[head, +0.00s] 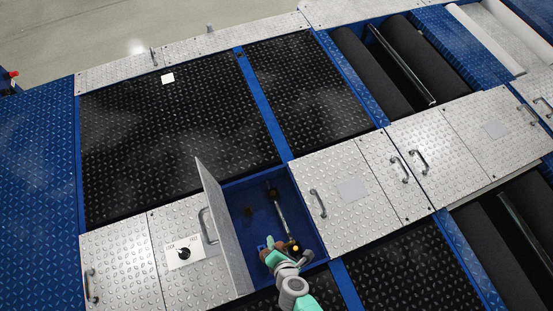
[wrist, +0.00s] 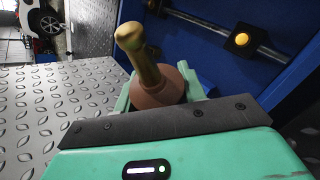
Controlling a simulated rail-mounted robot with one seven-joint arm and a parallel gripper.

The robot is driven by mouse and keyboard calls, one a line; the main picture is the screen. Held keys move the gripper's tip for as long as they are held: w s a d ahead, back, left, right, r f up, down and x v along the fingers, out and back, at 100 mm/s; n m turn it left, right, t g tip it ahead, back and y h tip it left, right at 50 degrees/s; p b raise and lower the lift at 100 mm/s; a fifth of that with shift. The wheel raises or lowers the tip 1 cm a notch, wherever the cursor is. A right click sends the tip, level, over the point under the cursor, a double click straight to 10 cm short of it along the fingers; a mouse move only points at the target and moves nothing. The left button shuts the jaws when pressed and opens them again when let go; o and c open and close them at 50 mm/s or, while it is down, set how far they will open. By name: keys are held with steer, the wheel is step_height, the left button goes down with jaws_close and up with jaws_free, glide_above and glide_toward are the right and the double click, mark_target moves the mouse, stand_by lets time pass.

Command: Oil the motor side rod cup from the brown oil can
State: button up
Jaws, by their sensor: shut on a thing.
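My gripper (head: 268,250) is in the near part of the open blue compartment. It is shut on the brown oil can (wrist: 168,88), which has a brass spout (wrist: 143,58) pointing up and away from the wrist. The green fingers stand on either side of the can's body. A metal rod (head: 280,208) runs along the compartment; it also shows in the wrist view (wrist: 205,27). A yellow round cap on a dark block (wrist: 242,40) sits on the rod, right of the spout and apart from it. I cannot tell whether this is the cup.
The compartment's lid (head: 222,225) stands open at its left. A panel with a lock knob (head: 184,253) is left of the lid. Handled metal covers (head: 340,190) lie to the right.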

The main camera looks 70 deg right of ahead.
steer(key=shift+f+n+g+b, duration=0.1)
steer(key=shift+n+g+b, duration=0.2)
steer(key=shift+b, duration=0.05)
steer(key=shift+f+g+h+b, duration=0.1)
steer(key=shift+g+h+b, duration=0.25)
steer(key=shift+b, duration=0.35)
steer(key=n+g+h+b, duration=0.1)
steer(key=b, duration=0.1)
steer(key=shift+n+h+b, duration=0.3)
steer(key=shift+h+b, duration=0.05)
steer(key=shift+r+n+g+h+b, duration=0.25)
steer(key=shift+n+g+h+b, duration=0.1)
steer(key=shift+b, duration=0.1)
steer(key=shift+s+r, duration=0.1)
steer(key=shift+r, duration=0.1)
steer(key=shift+f, duration=0.1)
